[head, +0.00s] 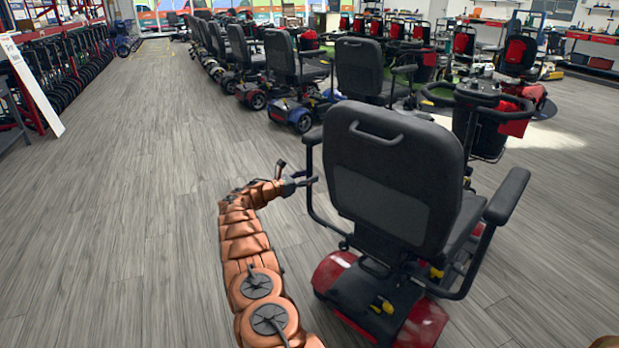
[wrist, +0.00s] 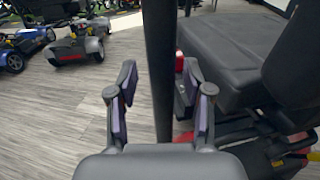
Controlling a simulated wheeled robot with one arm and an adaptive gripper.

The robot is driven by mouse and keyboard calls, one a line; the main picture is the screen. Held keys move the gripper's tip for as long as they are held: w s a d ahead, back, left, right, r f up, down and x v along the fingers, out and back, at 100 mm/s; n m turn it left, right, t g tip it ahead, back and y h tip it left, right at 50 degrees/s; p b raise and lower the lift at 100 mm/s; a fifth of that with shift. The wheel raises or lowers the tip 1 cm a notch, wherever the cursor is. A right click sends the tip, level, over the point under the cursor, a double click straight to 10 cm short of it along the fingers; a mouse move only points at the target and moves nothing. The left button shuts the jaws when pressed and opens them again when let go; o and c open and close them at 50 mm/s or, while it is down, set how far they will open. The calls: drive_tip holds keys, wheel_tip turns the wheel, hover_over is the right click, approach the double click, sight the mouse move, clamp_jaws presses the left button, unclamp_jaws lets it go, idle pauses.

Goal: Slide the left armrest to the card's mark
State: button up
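A red-based scooter with a black seat (head: 392,180) stands in front of me, its seat back towards me in the head view. Its left armrest (head: 313,136) is a short black pad, mostly behind the seat back, on a dark bent tube (head: 312,190). My gripper (head: 300,173) is beside this tube, below the pad. In the wrist view my gripper (wrist: 158,78) is open, and a dark upright bar (wrist: 160,40) stands between its fingers with gaps on both sides. The right armrest (head: 507,195) is in plain view. I cannot make out a card or mark.
Rows of parked scooters (head: 282,70) stand ahead. A wide wooden-floor aisle (head: 140,170) is clear on the left. A white board (head: 30,85) leans by a rack of wheels at the far left. The scooter's seat cushion (wrist: 225,55) is close on the wrist view's right.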

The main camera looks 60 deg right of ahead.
drive_tip(key=v, duration=1.2)
idle(0.6)
drive_tip(key=s+a+r+m+t+y+p, duration=0.1)
drive_tip(key=s+a+r+m+y+p, duration=0.2)
drive_tip(key=a+r, duration=0.45)
drive_tip(key=s+a+r+m+y+p, duration=0.1)
drive_tip(key=s+a+r+y+p, duration=0.15)
drive_tip(key=a+r+p, duration=0.4)
drive_tip(key=s+a+r+m+t+y+p, duration=0.1)
drive_tip(key=s+a+r+m+y+p, duration=0.2)
drive_tip(key=a+r, duration=0.55)
drive_tip(key=s+a+r+m+t+y+p, duration=0.1)
drive_tip(key=s+a+r+p, duration=0.3)
drive_tip(key=s+a, duration=0.6)
drive_tip(key=s+a+r+m+y+p, duration=0.3)
drive_tip(key=s+a+r+y+p, duration=0.1)
drive_tip(key=s+a, duration=0.6)
drive_tip(key=s+a+r+m+t+y+p, duration=0.1)
drive_tip(key=s+a+r+p, duration=0.4)
drive_tip(key=s+a, duration=0.5)
drive_tip(key=a+m+y+p, duration=0.1)
drive_tip(key=a+y, duration=0.1)
drive_tip(key=a, duration=0.2)
drive_tip(key=shift+s+r+m+t, duration=0.3)
drive_tip(key=shift+r+m, duration=0.1)
